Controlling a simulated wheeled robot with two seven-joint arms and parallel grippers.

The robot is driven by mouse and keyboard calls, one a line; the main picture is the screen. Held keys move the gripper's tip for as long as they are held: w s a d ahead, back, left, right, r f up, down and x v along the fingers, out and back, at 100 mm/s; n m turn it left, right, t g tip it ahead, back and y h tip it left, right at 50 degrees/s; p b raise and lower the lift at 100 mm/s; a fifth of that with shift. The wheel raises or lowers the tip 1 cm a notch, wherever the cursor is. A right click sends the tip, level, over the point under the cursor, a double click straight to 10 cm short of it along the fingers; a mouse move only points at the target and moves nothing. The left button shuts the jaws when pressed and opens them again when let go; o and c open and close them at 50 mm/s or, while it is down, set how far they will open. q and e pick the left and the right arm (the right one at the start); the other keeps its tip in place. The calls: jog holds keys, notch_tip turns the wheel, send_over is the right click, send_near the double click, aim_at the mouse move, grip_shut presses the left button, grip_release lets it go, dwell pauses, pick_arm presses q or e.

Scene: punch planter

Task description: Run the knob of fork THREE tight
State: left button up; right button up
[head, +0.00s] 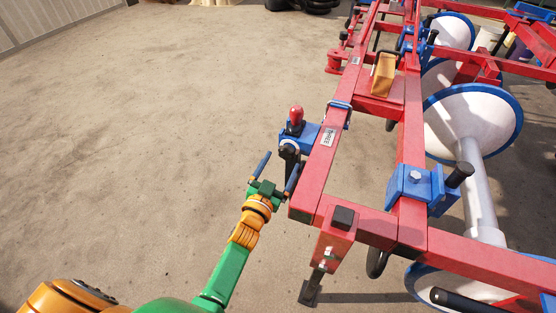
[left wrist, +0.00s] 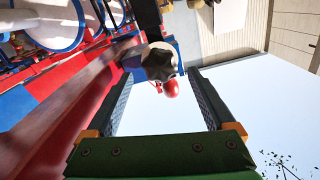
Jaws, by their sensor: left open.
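Fork THREE is marked by a white label (head: 328,137) on the red frame bar. Beside it sits a blue clamp (head: 311,134) with a red-topped post (head: 296,115). The dark knob (head: 289,149) with a pale ring is just below the clamp. In the left wrist view the star-shaped knob (left wrist: 162,62) faces me, with the red top (left wrist: 171,89) partly showing behind it. My left gripper (head: 277,168) is open and empty. Its two fingertips (left wrist: 161,72) lie either side of the knob's line, apart from it; the exact gap is unclear. My right gripper is not in view.
The red frame (head: 314,197) runs close on the right of my left gripper. A black-topped stand leg (head: 333,235) is at its near corner. White discs with blue rims (head: 470,118) fill the right. The concrete floor (head: 150,120) is clear on the left.

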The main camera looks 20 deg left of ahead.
aim_at(286, 155)
pick_arm(q)
jog(key=w, duration=0.2)
jog(key=shift+w+d+f+b, duration=0.1)
jog(key=shift+w+f+b, duration=0.05)
jog(key=shift+w+b, duration=0.25)
jog(key=shift+w, duration=0.2)
jog(key=c, duration=1.3)
jog(key=m, duration=0.3)
jog(key=shift+m, duration=0.3)
jog(key=shift+c, duration=0.3)
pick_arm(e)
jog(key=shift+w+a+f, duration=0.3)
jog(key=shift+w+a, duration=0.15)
pick_arm(q)
jog(key=o, duration=1.4)
jog(key=shift+c, duration=0.2)
jog(key=shift+s, duration=0.1)
